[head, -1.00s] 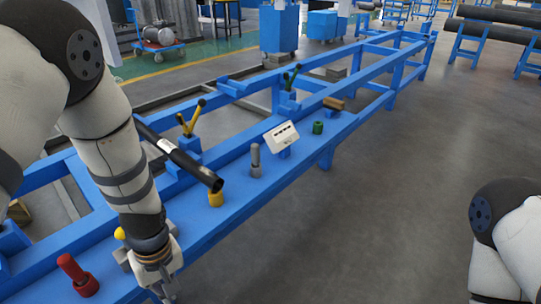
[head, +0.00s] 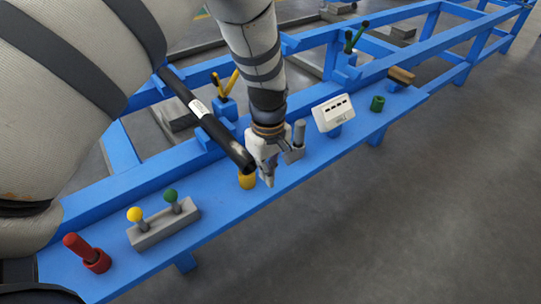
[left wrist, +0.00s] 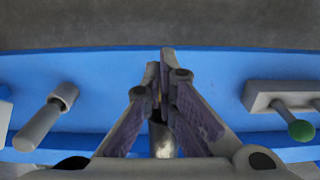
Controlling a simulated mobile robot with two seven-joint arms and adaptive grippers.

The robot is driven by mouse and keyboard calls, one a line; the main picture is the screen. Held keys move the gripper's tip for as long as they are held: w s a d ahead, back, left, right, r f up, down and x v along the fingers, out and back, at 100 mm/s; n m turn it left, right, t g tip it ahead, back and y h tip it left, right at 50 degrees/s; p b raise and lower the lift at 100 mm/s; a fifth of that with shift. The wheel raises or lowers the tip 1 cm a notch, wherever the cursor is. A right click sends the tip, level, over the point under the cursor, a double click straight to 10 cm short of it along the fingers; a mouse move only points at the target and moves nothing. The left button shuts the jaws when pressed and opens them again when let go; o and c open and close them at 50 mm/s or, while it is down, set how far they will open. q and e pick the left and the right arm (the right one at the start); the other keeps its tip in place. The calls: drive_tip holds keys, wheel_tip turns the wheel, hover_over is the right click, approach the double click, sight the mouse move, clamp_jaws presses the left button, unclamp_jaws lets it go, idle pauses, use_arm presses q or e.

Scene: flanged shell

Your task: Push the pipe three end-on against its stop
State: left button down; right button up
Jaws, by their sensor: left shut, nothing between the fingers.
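A black pipe (head: 222,132) with a white label lies slanted across the blue frame in the head view. Its near end is by a short yellow cylinder (head: 247,181) on the front beam; whether they touch I cannot tell. No part is clearly marked as the stop. My left gripper (head: 268,180) points down just right of the pipe's near end. Its fingers are shut and empty, and they also show closed together in the left wrist view (left wrist: 166,62). A shiny piece between the finger bases there is too hidden to name. My right gripper is out of view.
A grey post (head: 299,134), a white box (head: 333,113) and a green cylinder (head: 377,103) stand to the right along the beam. A grey block with yellow and green knobs (head: 165,222) and a red handle (head: 76,246) stand left. The floor in front is clear.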

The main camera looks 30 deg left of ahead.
sight(245, 153)
use_arm(q)
drive_tip(key=a, duration=0.1)
drive_tip(key=w+a, duration=0.1)
drive_tip(key=a+f, duration=0.1)
drive_tip(key=shift+w+a, duration=0.3)
drive_tip(key=shift+a, duration=0.05)
drive_tip(key=a, duration=0.1)
drive_tip(key=w+a, duration=0.1)
drive_tip(key=a, duration=0.1)
drive_tip(key=w+a+b, duration=0.1)
drive_tip(key=a, duration=0.1)
drive_tip(key=shift+w+a+f, duration=0.1)
drive_tip(key=shift+a+f, duration=0.05)
drive_tip(key=shift+a, duration=0.1)
drive_tip(key=shift+w+a, duration=0.15)
drive_tip(key=shift+a, duration=0.05)
drive_tip(key=shift+r, duration=0.2)
